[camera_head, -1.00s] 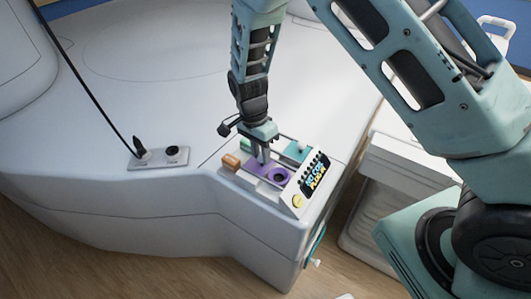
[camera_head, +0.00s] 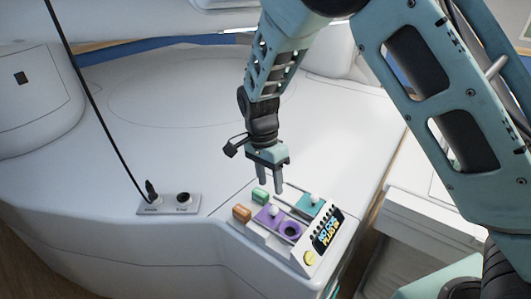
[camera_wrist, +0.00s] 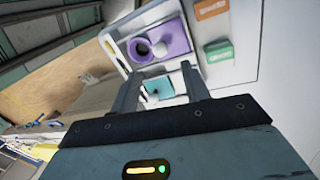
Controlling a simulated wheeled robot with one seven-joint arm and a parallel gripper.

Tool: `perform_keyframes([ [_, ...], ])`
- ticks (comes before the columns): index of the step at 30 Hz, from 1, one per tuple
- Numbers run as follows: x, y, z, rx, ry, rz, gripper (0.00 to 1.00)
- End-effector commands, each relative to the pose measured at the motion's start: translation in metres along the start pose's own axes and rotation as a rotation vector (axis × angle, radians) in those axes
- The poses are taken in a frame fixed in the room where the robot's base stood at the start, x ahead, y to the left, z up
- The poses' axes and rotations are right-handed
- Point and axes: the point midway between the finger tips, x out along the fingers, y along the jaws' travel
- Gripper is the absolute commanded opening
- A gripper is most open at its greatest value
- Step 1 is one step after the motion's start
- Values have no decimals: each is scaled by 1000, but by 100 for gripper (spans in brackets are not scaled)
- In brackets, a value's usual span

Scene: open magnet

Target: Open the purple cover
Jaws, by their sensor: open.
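The purple cover (camera_head: 265,214) with its white knob (camera_head: 273,210) is on the white panel at the corner of the magnet. A round purple socket (camera_head: 290,231) lies beside it on the right, with its opening showing. The wrist view also shows the purple cover (camera_wrist: 173,37) and the socket (camera_wrist: 140,50). My gripper (camera_head: 270,190) is open and empty, above the panel, with its fingers apart from the knob. In the wrist view my gripper (camera_wrist: 160,68) has its fingertips wide apart, with a teal cover (camera_wrist: 167,86) seen between them.
The teal cover (camera_head: 308,204) has its own white knob. A green block (camera_head: 260,195) and an orange block (camera_head: 242,213) sit along the panel's left side. A black display (camera_head: 328,231) and yellow button (camera_head: 309,257) are at the right. A cable runs to a socket plate (camera_head: 168,204).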

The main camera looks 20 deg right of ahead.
Motion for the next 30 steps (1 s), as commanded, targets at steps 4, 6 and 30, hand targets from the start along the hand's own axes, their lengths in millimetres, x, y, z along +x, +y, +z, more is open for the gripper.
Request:
perform_keyframes([
  [4, -35, -1, 0, 0, 0, -6, 46],
  [6, -50, -1, 0, -1, 0, -5, 46],
  [30, -94, 5, 5, -37, -10, -4, 46],
])
